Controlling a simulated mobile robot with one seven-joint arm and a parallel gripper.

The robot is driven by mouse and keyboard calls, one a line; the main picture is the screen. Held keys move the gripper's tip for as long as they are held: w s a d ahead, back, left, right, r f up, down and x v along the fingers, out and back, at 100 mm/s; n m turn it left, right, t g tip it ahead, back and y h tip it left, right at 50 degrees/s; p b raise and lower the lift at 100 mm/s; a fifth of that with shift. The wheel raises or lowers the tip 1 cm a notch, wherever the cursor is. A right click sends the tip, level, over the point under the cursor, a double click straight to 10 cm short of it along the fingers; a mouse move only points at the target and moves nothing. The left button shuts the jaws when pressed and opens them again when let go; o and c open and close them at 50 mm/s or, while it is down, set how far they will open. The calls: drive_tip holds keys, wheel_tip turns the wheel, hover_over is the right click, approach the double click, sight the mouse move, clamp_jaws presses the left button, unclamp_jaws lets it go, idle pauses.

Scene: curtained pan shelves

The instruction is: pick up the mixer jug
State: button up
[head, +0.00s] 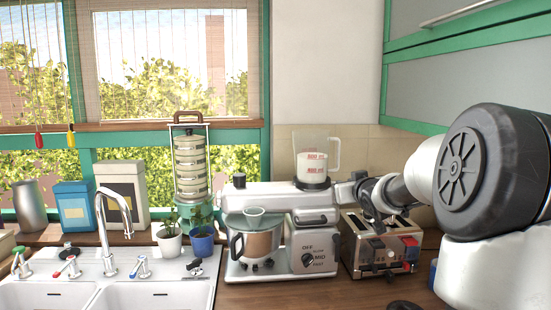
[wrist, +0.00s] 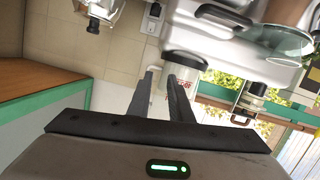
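The mixer jug (head: 312,167) is clear, with a white lower part, red markings and a handle on its right side. It stands upright on a dark base on top of the white mixer (head: 280,199). My gripper (head: 345,189) reaches in from the right, to the right of the jug. In the wrist view the picture is turned over, and the jug (wrist: 190,78) shows just behind the right finger. The two dark fingers of my gripper (wrist: 160,75) are apart. I cannot tell whether the jug's handle lies between them.
A toaster (head: 381,247) stands right of the mixer, below my arm. A metal bowl (head: 257,244) sits at the mixer's front. A sink (head: 150,291), potted plants (head: 170,238) and canisters (head: 123,190) are at the left. A tiled wall (head: 372,155) is behind.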

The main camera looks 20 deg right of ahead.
drive_tip(key=d+r+m+t, duration=0.1)
drive_tip(key=d+r+t, duration=0.25)
drive_tip(key=r, duration=0.25)
drive_tip(key=p, duration=0.2)
approach(339, 152)
drive_tip(key=shift+g, duration=0.45)
drive_tip(key=w, duration=0.1)
drive_tip(key=w+d+r, duration=0.1)
drive_tip(key=w, duration=0.3)
drive_tip(key=shift+d+r, duration=0.15)
drive_tip(key=shift+r, duration=0.15)
drive_tip(key=shift+f+p+x, duration=0.2)
drive_tip(key=shift+p+x, duration=0.3)
drive_tip(key=shift+x, duration=0.95)
drive_tip(key=shift+f+p+x, duration=0.2)
drive_tip(key=shift+p+x, duration=0.25)
drive_tip(key=shift+x, duration=1)
drive_tip(key=shift+c, duration=0.5)
clamp_jaws()
